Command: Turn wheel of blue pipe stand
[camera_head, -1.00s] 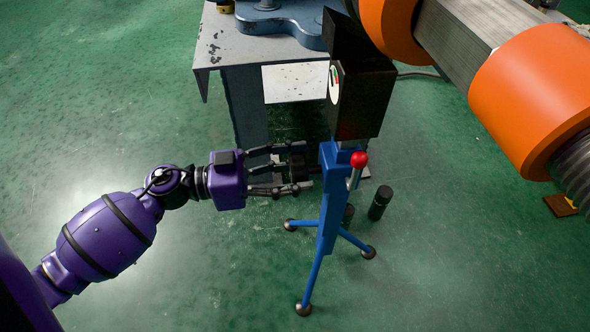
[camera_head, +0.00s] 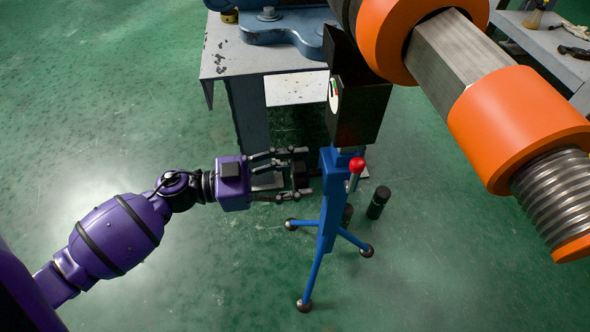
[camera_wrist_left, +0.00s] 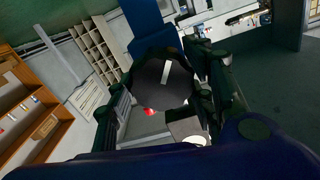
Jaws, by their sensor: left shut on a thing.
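The blue pipe stand (camera_head: 329,205) stands upright on splayed legs, with a small red-knobbed lever (camera_head: 357,166) on its right side. My left gripper (camera_head: 300,171) is to the left of the stand's upper post, its fingers spread above and below the small dark wheel (camera_head: 299,170). In the left wrist view, the dark round wheel (camera_wrist_left: 163,80) with a pale bar across it sits between my fingers, which are closed on it. The fingers partly hide the wheel in the head view. My right gripper is not in view.
A black box with a dial (camera_head: 358,105) is above the stand. A large bar with orange collars (camera_head: 510,125) hangs over the right side. A metal table (camera_head: 235,55) stands behind. A small black cylinder (camera_head: 378,203) is on the floor; the green floor at left is clear.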

